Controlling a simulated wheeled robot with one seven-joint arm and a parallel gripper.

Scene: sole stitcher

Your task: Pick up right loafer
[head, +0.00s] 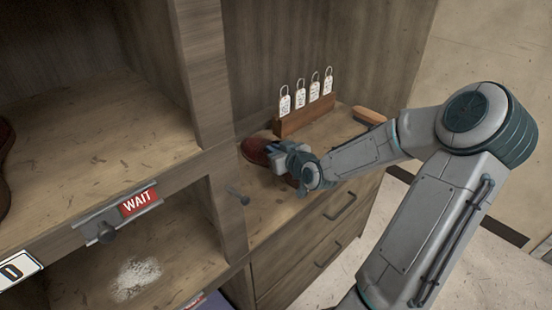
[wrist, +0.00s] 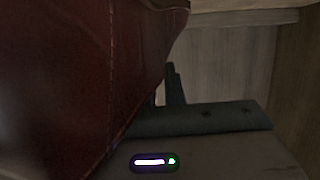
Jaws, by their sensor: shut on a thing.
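A dark red-brown leather loafer (head: 256,149) is on the wooden counter in the corner beside the cabinet post in the head view. My gripper (head: 275,156) is at the loafer and shut on it, covering part of it. In the wrist view the loafer (wrist: 80,80) fills the left side, close to the camera. One gripper finger (wrist: 175,87) shows beside it; the other finger is hidden. I cannot tell whether the loafer touches the counter.
A wooden rack with several white tags (head: 299,120) stands behind the loafer. A brush-like wooden item (head: 369,115) lies to its right. Shelves with a red WAIT sign (head: 139,201) are at left, with part of another red-brown shoe (head: 4,185) at the edge. Drawers (head: 330,230) are below.

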